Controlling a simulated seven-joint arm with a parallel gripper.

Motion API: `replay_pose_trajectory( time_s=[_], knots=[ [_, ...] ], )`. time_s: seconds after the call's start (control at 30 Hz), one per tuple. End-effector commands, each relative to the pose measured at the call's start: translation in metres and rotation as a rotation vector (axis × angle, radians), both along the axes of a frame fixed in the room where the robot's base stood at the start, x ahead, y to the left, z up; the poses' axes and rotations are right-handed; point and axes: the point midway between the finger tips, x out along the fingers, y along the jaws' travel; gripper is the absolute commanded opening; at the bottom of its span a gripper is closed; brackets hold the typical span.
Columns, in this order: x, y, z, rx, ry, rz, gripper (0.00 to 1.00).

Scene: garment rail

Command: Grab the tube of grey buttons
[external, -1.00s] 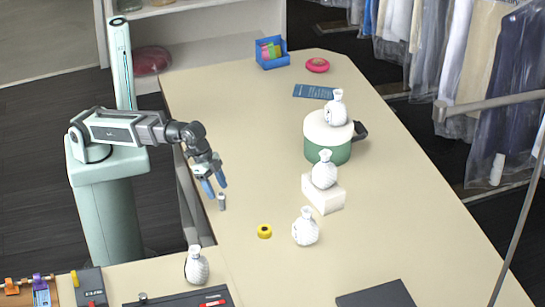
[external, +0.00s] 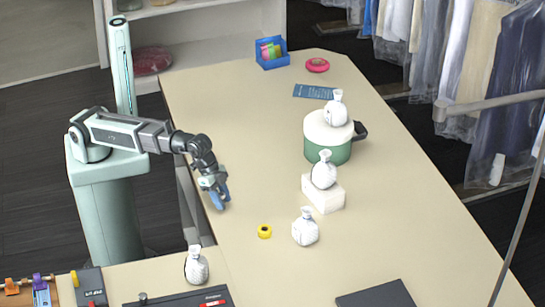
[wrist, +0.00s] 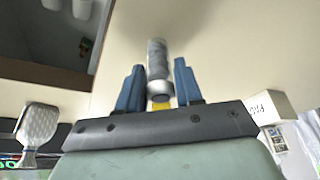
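The tube of grey buttons (wrist: 157,62) is a small grey cylinder. In the wrist view it stands between the two blue fingers of my gripper (wrist: 158,80), with a narrow gap on each side. My gripper is open around it. In the external view my gripper (external: 219,198) is low over the left edge of the table, and its fingers hide the tube.
The table behind my gripper is clear.

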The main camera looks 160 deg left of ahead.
Motion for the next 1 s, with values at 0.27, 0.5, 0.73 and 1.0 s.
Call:
replay_pose_trajectory(
  time_s=[0.27,0.5,0.73,1.0],
  knots=[
    [0.000,0.000,0.000,0.000,0.000,0.000,0.08],
    [0.000,0.000,0.000,0.000,0.000,0.000,0.02],
    [0.001,0.001,0.012,0.001,-0.001,0.000,0.02],
    [0.001,0.001,0.051,0.001,-0.002,0.000,0.02]
  ],
)
